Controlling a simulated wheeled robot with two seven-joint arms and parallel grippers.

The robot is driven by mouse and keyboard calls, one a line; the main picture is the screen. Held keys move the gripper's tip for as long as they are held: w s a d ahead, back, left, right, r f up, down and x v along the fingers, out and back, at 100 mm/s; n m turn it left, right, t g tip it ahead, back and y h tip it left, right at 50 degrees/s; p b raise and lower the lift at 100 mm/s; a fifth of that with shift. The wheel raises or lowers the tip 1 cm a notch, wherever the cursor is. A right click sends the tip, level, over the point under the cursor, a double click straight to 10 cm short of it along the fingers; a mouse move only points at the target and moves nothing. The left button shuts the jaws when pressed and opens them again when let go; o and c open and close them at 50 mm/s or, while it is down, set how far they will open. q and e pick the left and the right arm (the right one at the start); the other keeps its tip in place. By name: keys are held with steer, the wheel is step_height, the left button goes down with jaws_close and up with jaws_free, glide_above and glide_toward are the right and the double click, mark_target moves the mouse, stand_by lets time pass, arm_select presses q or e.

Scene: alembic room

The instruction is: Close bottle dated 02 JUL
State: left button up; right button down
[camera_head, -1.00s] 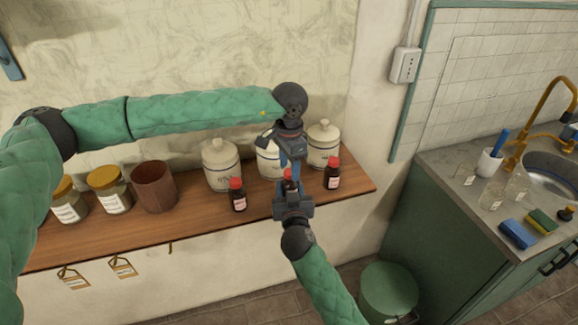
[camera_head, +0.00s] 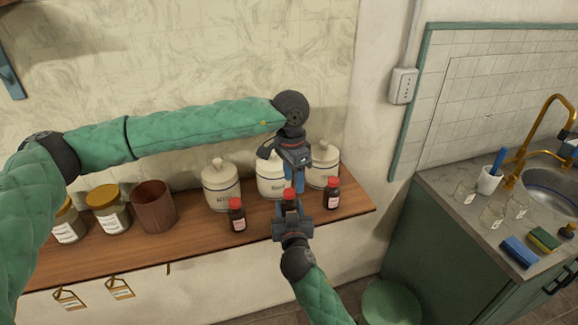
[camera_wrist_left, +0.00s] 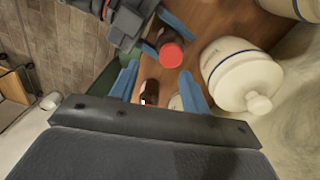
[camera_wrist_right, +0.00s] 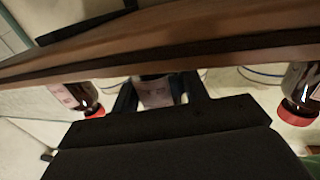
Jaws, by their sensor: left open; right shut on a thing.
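Three small dark bottles with red caps and pale labels stand along the shelf front in the head view: a left bottle (camera_head: 237,218), a middle bottle (camera_head: 290,195) and a right bottle (camera_head: 332,197). The dates are too small to read. My right gripper (camera_head: 291,218) is shut on the middle bottle from the front; its label shows between the fingers in the right wrist view (camera_wrist_right: 155,92). My left gripper (camera_wrist_left: 160,70) is open, pointing down above the middle bottle. That bottle's red cap (camera_wrist_left: 171,54) shows just beyond its fingertips. Whether the cap is seated is unclear.
White lidded jars (camera_head: 221,186) stand close behind the bottles. A brown pot (camera_head: 153,206) and gold-lidded jars (camera_head: 108,209) stand further left on the wooden shelf (camera_head: 195,241). A counter with a sink (camera_head: 548,182) is at right. A green bin (camera_head: 390,303) stands below.

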arm_select(q)
steer(key=n, duration=0.2)
steer(key=r+n, duration=0.1)
steer(key=n, duration=0.3)
steer(key=shift+w+d+r+n, duration=0.1)
steer(key=shift+d+r+n, duration=0.05)
steer(key=shift+r+n, duration=0.15)
steer(key=n, duration=0.7)
steer(key=shift+w+r, duration=0.1)
steer(key=shift+r, duration=0.3)
steer(key=n, duration=0.5)
steer(key=shift+r+n, duration=0.3)
steer(key=n, duration=0.6)
steer(key=shift+w+a+r+n, duration=0.15)
steer(key=shift+a+r+n, duration=0.15)
steer(key=shift+n, duration=0.1)
steer(key=n, duration=0.5)
steer(key=shift+r+n, duration=0.1)
steer(key=shift+n, duration=0.2)
steer(key=n, duration=0.6)
steer(key=shift+a+n, duration=0.25)
steer(key=shift+n, duration=0.15)
steer(key=n, duration=0.7)
steer(key=shift+a+y, duration=0.1)
steer(key=shift+y, duration=0.2)
steer(key=n, duration=0.6)
steer(key=shift+n, duration=0.3)
